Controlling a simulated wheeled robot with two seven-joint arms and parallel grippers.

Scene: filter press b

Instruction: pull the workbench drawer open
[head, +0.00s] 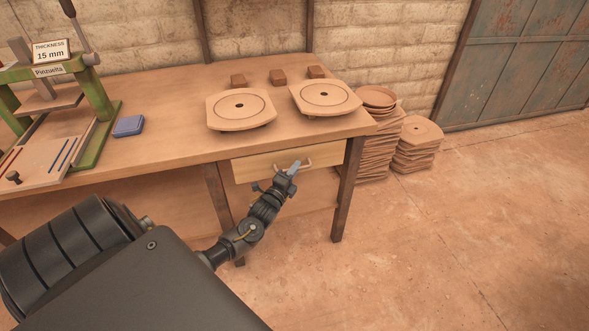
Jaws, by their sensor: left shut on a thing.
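The workbench (180,147) runs across the view against a brick wall. Its wooden drawer (252,166) sits under the right part of the top, and its front looks about level with the bench's front edge. A pale curved handle (307,163) is on the drawer front. My left gripper (293,168) is at this handle, shut on it; the fingers partly hide the handle. My right gripper is not in view.
On the bench stand a green press (97,95), a blue block (128,126), two round-holed clay plates (240,109) and several small brown blocks (278,76). Stacks of clay plates (418,140) stand on the floor at right. The floor in front is clear.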

